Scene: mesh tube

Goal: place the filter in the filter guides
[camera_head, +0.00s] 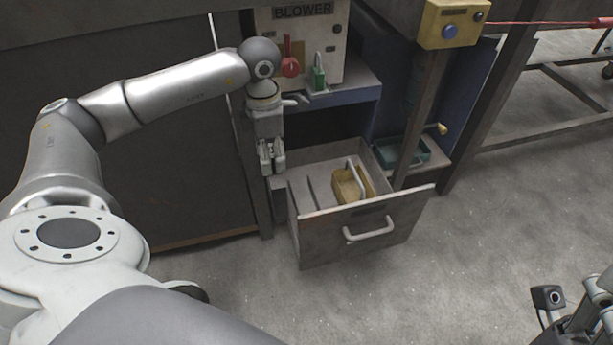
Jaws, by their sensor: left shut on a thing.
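A yellow block with a pale loop handle (347,187) lies in the open drawer (361,233); it may be the filter, but I cannot tell for sure. Dark slots (311,192) in the drawer floor, left of the block, may be the filter guides. My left gripper (272,168) points down at the drawer's back left corner, left of the yellow block and apart from it. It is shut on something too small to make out. Part of my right gripper (592,312) shows at the bottom right edge; its fingertips are not clear.
A blower box (318,52) with a red knob and a green padlock (319,75) stands above the drawer. A post with a yellow button box (452,24) rises to the right. The floor in front is clear.

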